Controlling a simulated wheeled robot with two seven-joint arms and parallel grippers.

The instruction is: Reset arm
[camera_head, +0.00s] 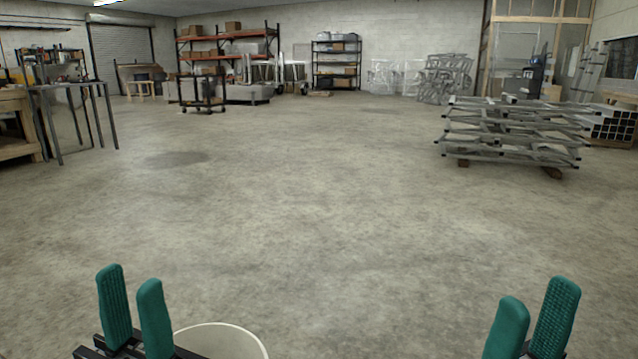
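My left gripper (131,280) is at the bottom left, with two teal ribbed fingers pointing up. There is a gap between the fingers and nothing is held in it. My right gripper (534,292) is at the bottom right, also with two teal fingers apart and nothing between them. The two grippers are far apart, with bare floor showing between them. Most of both arms is out of view.
A round pale-rimmed thing (222,342) is cut off at the bottom edge, just right of my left gripper. The concrete floor (320,220) ahead is clear. Stacked aluminium frames (510,135) stand at right, a metal-legged table (72,90) at left. Shelves (228,38) line the back.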

